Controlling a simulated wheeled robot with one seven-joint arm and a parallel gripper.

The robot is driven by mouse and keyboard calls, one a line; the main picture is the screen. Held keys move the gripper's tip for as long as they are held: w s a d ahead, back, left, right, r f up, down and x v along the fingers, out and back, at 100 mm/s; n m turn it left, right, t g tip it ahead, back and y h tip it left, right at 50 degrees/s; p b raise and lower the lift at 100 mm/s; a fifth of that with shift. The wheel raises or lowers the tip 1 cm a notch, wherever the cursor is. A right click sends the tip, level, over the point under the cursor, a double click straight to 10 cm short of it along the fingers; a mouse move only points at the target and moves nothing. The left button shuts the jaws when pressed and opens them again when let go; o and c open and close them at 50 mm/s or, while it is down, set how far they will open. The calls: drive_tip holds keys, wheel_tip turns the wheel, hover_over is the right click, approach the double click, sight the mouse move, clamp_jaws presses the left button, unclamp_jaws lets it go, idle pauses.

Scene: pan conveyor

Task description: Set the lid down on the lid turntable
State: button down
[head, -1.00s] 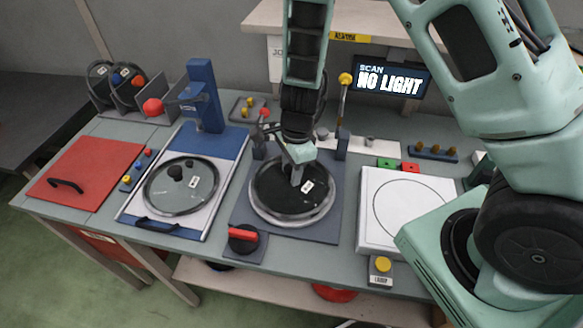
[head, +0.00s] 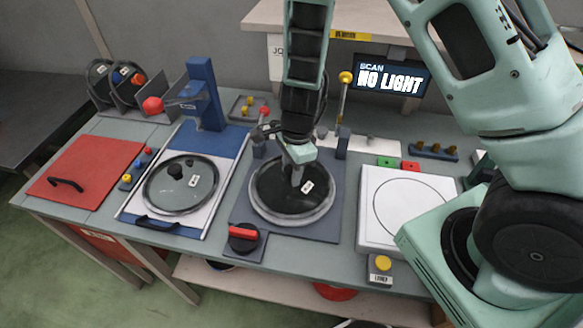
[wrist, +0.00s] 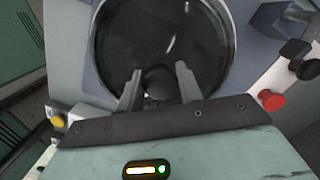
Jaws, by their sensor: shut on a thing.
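A round dark glass lid (head: 275,196) with a pale rim and a small white label lies level over the square blue-grey turntable base (head: 327,229) in the middle of the bench. My gripper (head: 297,177) comes down from above at the lid's centre. In the wrist view my gripper (wrist: 160,84) has a finger on each side of the dark lid knob (wrist: 158,80) and is shut on it. The lid (wrist: 165,35) fills the upper middle there. Whether its underside touches the turntable cannot be told, since the lid hides the contact.
A second glass lid (head: 192,187) lies on the blue and white stand to the left. A white panel with a circle (head: 413,204) is to the right. A red-handled knob (head: 243,237) sits in front. The display (head: 390,78) reads "NO LIGHT".

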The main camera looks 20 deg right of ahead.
drive_tip(key=c, duration=0.9)
unclamp_jaws()
drive_tip(key=shift+o, duration=0.2)
wheel_tip(320, 180, up, 17)
drive_tip(key=d+p, duration=0.2)
drive_tip(key=shift+w+r, duration=0.15)
drive_tip(key=shift+r, duration=0.05)
